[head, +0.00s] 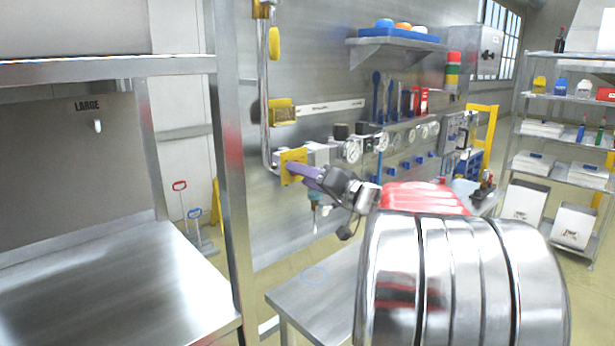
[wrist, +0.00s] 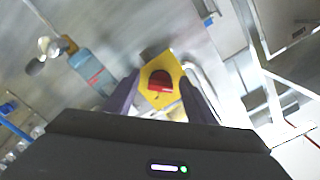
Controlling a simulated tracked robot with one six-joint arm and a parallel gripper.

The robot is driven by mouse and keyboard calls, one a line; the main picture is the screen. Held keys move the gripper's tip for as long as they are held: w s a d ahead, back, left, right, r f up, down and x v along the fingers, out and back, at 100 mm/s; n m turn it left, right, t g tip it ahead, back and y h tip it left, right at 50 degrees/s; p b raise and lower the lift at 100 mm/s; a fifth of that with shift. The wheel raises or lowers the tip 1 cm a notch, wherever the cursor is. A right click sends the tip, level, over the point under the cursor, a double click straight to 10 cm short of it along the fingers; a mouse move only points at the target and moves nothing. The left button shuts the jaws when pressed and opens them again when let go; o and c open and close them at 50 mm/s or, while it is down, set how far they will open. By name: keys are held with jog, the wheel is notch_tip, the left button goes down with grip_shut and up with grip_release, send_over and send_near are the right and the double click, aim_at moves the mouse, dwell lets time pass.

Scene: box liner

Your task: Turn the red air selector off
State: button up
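The red air selector (wrist: 160,82) is a red knob on a yellow square plate (wrist: 152,66) in the wrist view. In the head view the yellow plate (head: 292,154) shows on the wall-side air line, and the knob is hidden behind my gripper. My gripper (wrist: 160,80) has two purple fingers, spread apart with the knob between them in the picture. Gaps show on both sides of the knob, so the fingers are not closed on it. In the head view my gripper (head: 288,169) reaches left, its tips close against the plate. Exact depth is hard to tell.
A blue-bodied air unit (wrist: 90,68) sits left of the plate in the wrist view. Gauges (head: 352,150) line the wall to the right. A metal post (head: 226,150) and steel bench (head: 120,290) stand at left. A low table (head: 310,295) lies below.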

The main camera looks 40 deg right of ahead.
jog(key=shift+r, duration=0.1)
jog(key=s, duration=1.3)
jog(key=shift+s+d, duration=0.25)
jog(key=shift+s, duration=0.15)
